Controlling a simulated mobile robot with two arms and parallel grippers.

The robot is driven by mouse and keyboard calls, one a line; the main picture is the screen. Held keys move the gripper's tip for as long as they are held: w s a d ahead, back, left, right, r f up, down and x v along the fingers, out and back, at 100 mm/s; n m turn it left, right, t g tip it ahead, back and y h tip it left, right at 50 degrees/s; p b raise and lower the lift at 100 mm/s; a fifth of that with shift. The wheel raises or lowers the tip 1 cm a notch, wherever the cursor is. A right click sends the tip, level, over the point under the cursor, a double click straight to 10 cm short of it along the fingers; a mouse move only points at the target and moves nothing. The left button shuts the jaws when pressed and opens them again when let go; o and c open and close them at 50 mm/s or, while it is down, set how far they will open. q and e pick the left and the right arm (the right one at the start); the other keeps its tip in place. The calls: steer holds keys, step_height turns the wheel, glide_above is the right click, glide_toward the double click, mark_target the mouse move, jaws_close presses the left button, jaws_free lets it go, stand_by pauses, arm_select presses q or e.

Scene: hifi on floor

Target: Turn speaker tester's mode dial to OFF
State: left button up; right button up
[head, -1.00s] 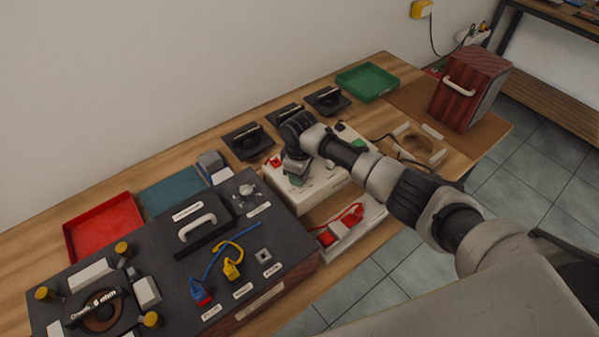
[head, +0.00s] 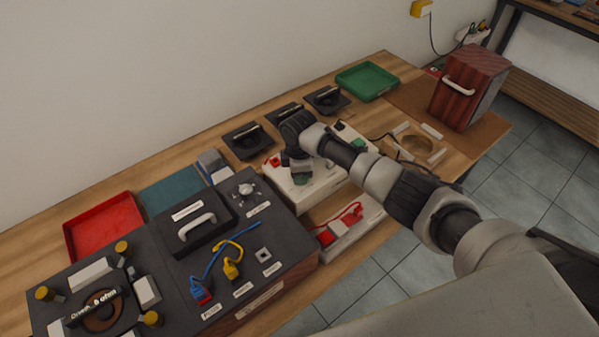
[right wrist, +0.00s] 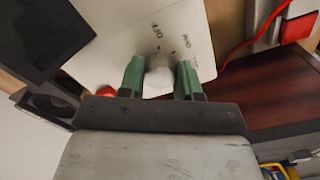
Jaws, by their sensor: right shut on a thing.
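The speaker tester (head: 325,183) is a white box on the wooden bench, mid-picture in the head view. Its white panel (right wrist: 115,58) also shows in the right wrist view, with small dark markings that I cannot read surely. My right gripper (head: 303,180) points down at the panel. In the right wrist view its green fingers (right wrist: 161,78) are on either side of the rounded grey mode dial (right wrist: 159,75), shut on it. In the head view the gripper and wrist hide the dial. My left gripper is in neither view.
A black-topped box (head: 272,238) with wires stands to the tester's left. A tray with red leads (head: 350,222) is in front. Black speaker drivers (head: 247,141) lie behind, and a green tray (head: 367,81) is at the back. A wooden speaker cabinet (head: 470,88) stands right.

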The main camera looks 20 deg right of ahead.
steer(key=shift+w+r, duration=0.1)
steer(key=o, duration=0.9)
step_height(320, 180, up, 11)
steer(key=shift+f+b, duration=0.15)
steer(key=shift+b, duration=0.3)
